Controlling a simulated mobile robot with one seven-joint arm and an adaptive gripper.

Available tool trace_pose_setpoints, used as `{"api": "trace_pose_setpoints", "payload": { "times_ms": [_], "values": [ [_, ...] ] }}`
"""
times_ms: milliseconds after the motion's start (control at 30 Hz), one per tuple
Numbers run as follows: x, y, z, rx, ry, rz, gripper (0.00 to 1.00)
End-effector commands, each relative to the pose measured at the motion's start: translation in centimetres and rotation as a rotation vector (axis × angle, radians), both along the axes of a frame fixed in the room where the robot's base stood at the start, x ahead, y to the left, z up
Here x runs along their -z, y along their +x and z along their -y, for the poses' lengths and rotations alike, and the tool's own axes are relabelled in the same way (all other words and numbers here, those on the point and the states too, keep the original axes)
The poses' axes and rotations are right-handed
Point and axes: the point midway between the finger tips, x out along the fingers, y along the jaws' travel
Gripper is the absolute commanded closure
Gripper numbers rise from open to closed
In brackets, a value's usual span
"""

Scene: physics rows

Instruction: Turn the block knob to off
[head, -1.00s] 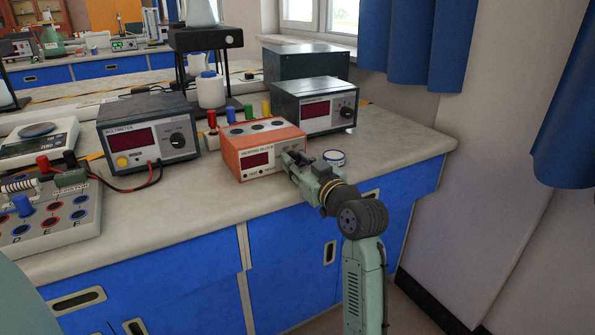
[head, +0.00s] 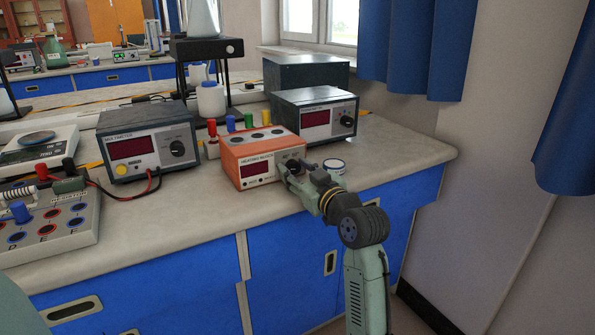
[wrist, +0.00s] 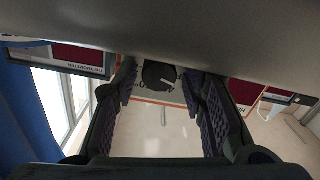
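The heating block (head: 237,158) is an orange box with a pale front panel and a red display, standing on the bench. My gripper (head: 285,167) is at the right end of its front panel, where it hides the knob in the head view. In the wrist view the dark round knob (wrist: 158,75) with a pale pointer line shows on the pale panel. My gripper's two ridged fingers (wrist: 160,82) stand on either side of the knob, apart, with narrow gaps showing. I cannot read the marks around the knob clearly.
A multimeter (head: 149,141) stands left of the block and another dark instrument (head: 316,115) behind it to the right. A small white round container (head: 334,166) stands close by my gripper. Coloured plugs (head: 231,123) rise behind the block. Free bench top lies at the right.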

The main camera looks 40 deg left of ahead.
Motion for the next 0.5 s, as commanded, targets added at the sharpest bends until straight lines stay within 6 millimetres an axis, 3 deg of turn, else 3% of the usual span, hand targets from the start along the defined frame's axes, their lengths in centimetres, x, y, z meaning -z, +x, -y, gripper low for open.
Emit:
{"api": "trace_pose_setpoints", "payload": {
  "times_ms": [367,500],
  "values": [
    [0.0,0.0,0.1,0.001,0.001,-0.001,0.54],
    [0.0,-0.3,1.2,0.003,0.002,0.000,0.54]
  ]
}}
